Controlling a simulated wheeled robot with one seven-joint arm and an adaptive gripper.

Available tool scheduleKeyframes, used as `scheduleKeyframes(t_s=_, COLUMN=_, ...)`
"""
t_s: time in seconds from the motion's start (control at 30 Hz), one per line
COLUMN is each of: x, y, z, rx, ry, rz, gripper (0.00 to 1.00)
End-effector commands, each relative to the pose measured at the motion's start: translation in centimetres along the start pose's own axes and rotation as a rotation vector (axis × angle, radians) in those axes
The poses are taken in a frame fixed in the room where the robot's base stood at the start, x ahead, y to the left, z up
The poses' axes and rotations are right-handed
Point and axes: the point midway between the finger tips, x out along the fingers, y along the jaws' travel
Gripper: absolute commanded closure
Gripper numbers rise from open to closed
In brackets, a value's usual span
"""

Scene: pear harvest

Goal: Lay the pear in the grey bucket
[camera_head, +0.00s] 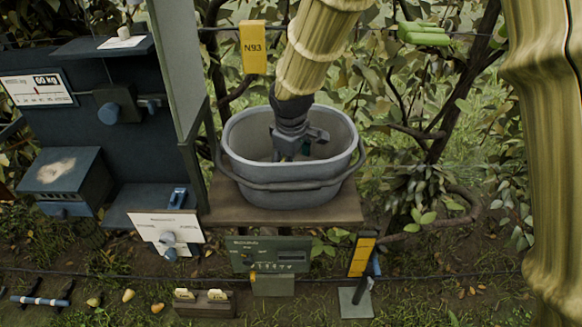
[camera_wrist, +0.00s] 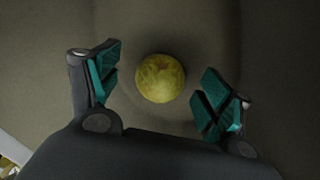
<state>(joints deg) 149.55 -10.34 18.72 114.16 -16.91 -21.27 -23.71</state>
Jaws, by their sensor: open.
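The grey bucket (camera_head: 245,181) stands on a brown wooden shelf in the head view, its carrying handle lying across the front. My gripper (camera_head: 293,150) reaches down into the bucket from above. In the wrist view my gripper (camera_wrist: 157,92) is open, with its teal-padded fingers spread to both sides. The yellow-green pear (camera_wrist: 160,78) lies on the bucket floor (camera_wrist: 190,30) between and beyond the fingers, touching neither in the picture. In the head view the pear is hidden by my gripper and the bucket.
A dark weighing stand (camera_head: 130,130) is left of the bucket. The wooden shelf (camera_head: 285,207) carries the bucket. A yellow N93 tag (camera_head: 253,47) hangs behind. Branches and leaves are at right. Fallen fruit (camera_head: 128,295) lies on the ground at lower left.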

Motion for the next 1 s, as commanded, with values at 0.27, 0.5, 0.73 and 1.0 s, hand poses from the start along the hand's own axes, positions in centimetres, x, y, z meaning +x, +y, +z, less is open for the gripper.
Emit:
scheduleKeyframes(t_s=0.27, x=-5.0, y=0.1, z=0.0, rx=0.0, ry=0.002, rz=0.002, gripper=0.21)
scheduleKeyframes(t_s=0.5, x=-7.8, y=0.0, z=-0.1, rx=0.0, ry=0.002, rz=0.001, gripper=0.21)
scheduleKeyframes(t_s=0.73, x=-8.7, y=0.0, z=0.0, rx=0.0, ry=-0.001, rz=0.0, gripper=0.21)
scheduleKeyframes(t_s=1.0, x=-12.1, y=0.8, z=-0.5, rx=0.0, ry=0.0, rz=0.0, gripper=0.21)
